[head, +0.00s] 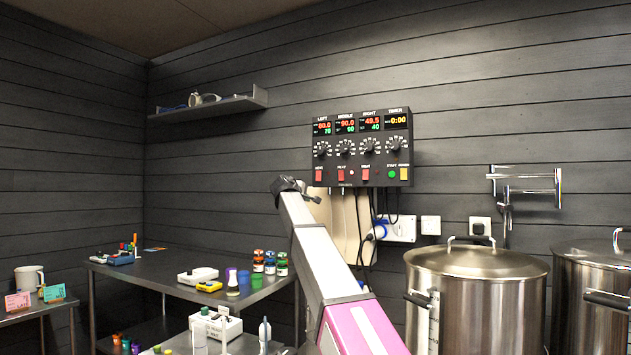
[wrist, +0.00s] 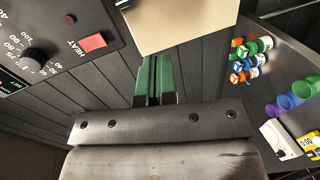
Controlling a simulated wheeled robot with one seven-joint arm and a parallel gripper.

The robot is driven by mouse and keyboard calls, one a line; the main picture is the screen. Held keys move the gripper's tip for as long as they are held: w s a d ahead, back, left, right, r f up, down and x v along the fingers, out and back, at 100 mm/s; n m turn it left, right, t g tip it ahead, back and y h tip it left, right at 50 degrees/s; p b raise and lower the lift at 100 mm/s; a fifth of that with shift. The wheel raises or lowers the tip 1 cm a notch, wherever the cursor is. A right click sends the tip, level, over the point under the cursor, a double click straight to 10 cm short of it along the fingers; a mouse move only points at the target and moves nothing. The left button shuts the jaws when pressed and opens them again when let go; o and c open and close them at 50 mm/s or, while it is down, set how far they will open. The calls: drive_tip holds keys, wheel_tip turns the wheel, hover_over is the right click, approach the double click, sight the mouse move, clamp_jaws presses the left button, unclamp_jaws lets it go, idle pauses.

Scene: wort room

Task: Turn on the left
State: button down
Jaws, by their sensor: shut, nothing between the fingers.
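The black control box (head: 361,160) hangs on the wall with columns labelled left, middle, right and timer. The left column has a lit display (head: 323,128), a black dial (head: 321,149) and a red switch (head: 318,175) at the bottom. Whether this switch is on I cannot tell. My gripper (head: 287,187) is below and left of the box, seen small in the head view. In the wrist view my gripper (wrist: 155,80) is shut with its green finger pads together, nothing between them. There a red heat switch (wrist: 94,42) and a dial (wrist: 36,58) show at upper left, apart from the fingers.
A beige board (head: 343,222) hangs under the box, beside hanging cables. Steel kettles (head: 476,300) stand at lower right. A dark table (head: 190,268) with jars and small devices is at left. A wall shelf (head: 210,105) is at upper left. The wall left of the box is clear.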

sight(318, 180)
wheel_tip(318, 180, up, 10)
drive_tip(key=a+t, duration=0.1)
drive_tip(key=a, duration=0.1)
drive_tip(key=shift+n+h, duration=0.3)
drive_tip(key=shift+n, duration=0.1)
drive_tip(key=shift+d, duration=0.1)
drive_tip(key=x, duration=1.4)
drive_tip(key=shift+w+d, duration=0.15)
drive_tip(key=shift+w, duration=0.05)
drive_tip(key=shift+s, duration=0.1)
